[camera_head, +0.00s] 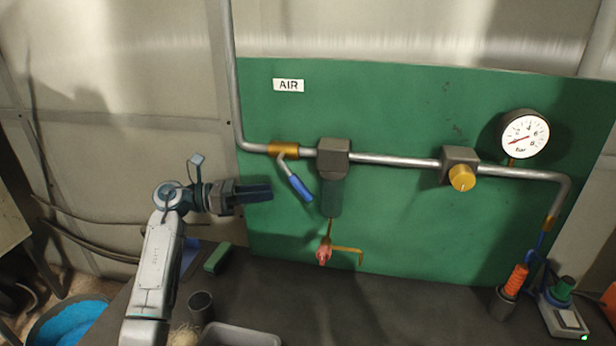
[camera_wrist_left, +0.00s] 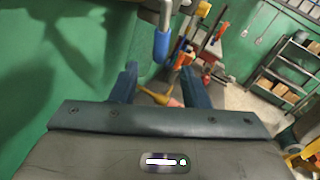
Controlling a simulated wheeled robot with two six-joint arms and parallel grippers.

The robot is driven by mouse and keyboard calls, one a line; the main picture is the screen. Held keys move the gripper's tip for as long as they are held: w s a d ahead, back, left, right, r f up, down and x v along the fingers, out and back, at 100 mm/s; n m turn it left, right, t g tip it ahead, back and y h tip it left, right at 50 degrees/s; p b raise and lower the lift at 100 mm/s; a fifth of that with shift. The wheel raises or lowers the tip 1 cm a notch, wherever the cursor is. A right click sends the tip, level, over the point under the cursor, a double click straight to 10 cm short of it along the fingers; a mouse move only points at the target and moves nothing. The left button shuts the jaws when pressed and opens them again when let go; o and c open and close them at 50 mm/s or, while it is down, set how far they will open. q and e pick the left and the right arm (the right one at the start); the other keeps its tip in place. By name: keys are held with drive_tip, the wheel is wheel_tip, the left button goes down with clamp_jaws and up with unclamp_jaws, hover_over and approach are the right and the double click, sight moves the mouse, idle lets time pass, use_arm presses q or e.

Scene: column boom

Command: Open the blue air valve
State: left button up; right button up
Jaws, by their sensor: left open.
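The air valve has a brass body (camera_head: 284,149) on the horizontal grey pipe, under the "AIR" label. Its blue lever handle (camera_head: 300,187) hangs down and slightly right from the body, across the pipe's line. My left gripper (camera_head: 270,193) is open and empty, just left of the handle, with its fingers pointing right toward it. In the left wrist view the blue handle (camera_wrist_left: 162,45) hangs ahead, above and between the two fingers of the left gripper (camera_wrist_left: 158,82). A gap appears to remain between the fingers and the handle. My right gripper is not in view.
A grey filter unit (camera_head: 333,160) hangs right of the handle, with a red drain handle (camera_head: 323,253) below. Farther right are a yellow knob (camera_head: 462,178) and a gauge (camera_head: 527,136) with its needle at the low end. A dark cup (camera_head: 201,306) and tray (camera_head: 240,336) stand on the bench.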

sight(298, 189)
use_arm(q)
drive_tip(key=d+p, duration=0.1)
drive_tip(key=d, duration=0.2)
drive_tip(key=w+d+p, duration=0.1)
drive_tip(key=d+p, duration=0.3)
drive_tip(key=d, duration=0.1)
drive_tip(key=shift+w+d+r, duration=0.2)
drive_tip(key=shift+w+d, duration=0.1)
drive_tip(key=shift+d, duration=0.05)
drive_tip(key=shift+d+f, duration=0.15)
drive_tip(key=shift+d, duration=0.2)
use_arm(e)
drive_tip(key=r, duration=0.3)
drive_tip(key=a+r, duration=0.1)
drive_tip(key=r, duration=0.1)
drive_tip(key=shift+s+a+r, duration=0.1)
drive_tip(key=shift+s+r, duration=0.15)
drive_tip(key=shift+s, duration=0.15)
